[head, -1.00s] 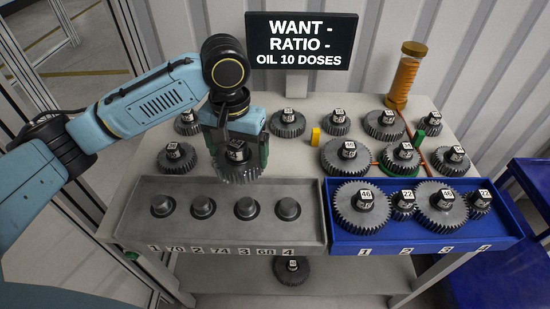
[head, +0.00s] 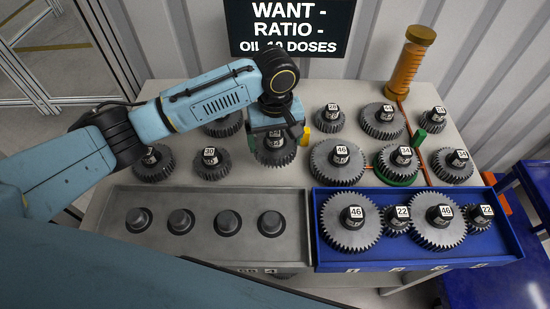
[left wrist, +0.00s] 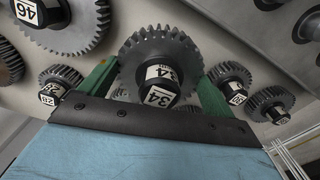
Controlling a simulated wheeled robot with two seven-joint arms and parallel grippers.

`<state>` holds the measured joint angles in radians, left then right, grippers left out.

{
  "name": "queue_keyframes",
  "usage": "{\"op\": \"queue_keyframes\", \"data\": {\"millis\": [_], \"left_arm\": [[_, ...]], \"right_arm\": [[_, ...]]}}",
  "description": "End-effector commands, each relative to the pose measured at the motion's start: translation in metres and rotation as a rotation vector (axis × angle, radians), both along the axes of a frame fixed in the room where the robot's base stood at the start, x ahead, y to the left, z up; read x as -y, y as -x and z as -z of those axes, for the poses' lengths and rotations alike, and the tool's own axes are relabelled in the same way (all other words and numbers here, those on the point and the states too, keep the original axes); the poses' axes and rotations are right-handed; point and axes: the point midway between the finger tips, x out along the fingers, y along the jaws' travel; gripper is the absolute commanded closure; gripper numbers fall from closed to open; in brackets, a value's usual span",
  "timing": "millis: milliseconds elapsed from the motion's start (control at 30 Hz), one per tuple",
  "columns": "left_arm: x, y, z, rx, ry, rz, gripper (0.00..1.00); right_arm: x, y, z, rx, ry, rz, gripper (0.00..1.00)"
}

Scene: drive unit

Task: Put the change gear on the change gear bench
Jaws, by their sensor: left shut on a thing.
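My left gripper (head: 275,138) is shut on a dark toothed change gear (head: 274,157). The left wrist view shows the gripper (left wrist: 158,88) with a green finger on each side of this gear (left wrist: 160,50), whose black hub carries a white label reading 34. The gear is over the grey bench top (head: 290,178), behind the grey tray; whether it touches the top I cannot tell. Several other gears stand on the bench top, including a large 46 gear (head: 338,163) just right of the held one. My right gripper is not in view.
The grey tray (head: 206,254) has a row of empty pegs. The blue tray (head: 415,259) holds several gears. A black sign (head: 290,28) stands at the back.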

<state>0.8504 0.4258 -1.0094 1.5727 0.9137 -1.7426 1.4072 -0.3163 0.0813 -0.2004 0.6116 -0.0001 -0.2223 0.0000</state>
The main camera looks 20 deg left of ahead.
Motion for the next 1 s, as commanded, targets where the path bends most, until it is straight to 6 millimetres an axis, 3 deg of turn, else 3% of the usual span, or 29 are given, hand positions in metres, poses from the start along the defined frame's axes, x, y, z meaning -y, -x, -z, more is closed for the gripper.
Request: {"op": "queue_keyframes", "data": {"millis": [100, 367, 600, 1000], "left_arm": [[-0.001, 0.0, 0.021, 0.0, 0.0, 0.0, 0.57], [0.0, -0.001, 0.04, 0.002, 0.002, 0.003, 0.57], [-0.001, -0.001, 0.07, 0.003, 0.001, 0.004, 0.57], [0.0, -0.001, 0.074, 0.002, 0.002, 0.004, 0.57]], "right_arm": [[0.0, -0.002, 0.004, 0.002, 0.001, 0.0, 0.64], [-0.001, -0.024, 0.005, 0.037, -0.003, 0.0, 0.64], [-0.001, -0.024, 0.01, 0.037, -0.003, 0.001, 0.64], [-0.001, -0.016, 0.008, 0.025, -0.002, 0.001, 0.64]]}}
